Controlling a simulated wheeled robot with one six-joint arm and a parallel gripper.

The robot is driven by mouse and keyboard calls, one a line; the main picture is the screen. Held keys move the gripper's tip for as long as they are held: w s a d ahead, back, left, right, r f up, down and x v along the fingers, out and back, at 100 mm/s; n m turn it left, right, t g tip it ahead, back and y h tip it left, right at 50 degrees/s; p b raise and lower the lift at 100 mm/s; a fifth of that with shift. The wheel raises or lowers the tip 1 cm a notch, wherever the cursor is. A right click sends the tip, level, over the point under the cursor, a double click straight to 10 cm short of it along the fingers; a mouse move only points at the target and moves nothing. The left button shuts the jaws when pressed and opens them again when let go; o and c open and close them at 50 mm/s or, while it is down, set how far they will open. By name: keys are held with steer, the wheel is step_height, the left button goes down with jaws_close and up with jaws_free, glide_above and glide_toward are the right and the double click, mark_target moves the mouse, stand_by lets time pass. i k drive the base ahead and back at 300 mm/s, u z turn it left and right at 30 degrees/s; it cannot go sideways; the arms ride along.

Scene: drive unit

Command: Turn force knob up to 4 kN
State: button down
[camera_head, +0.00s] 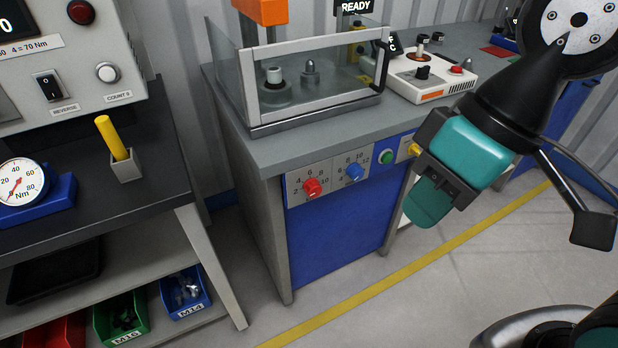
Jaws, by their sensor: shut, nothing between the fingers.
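The front panel (333,187) of the grey press bench carries two knobs with printed number scales. The red knob (311,187) is on the left, with a scale from 2 to 10. Which knob is for force, and where each pointer stands, is too small to tell. My gripper (432,202), with teal fingers, is shut and empty. It hangs to the right of both knobs, apart from them.
A green button (386,157) sits right of the knobs, with a yellow plate (414,149) beyond. A glass guard box (315,85) and a white control box (430,75) stand on the bench. Another bench (90,205) with a torque gauge is at left. Open floor lies in front.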

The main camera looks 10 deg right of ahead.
mark_target(312, 187)
steer(key=z, duration=0.5)
steer(key=k, duration=1.05)
steer(key=u, duration=0.3)
steer(key=i, duration=0.5)
steer(key=u, duration=0.25)
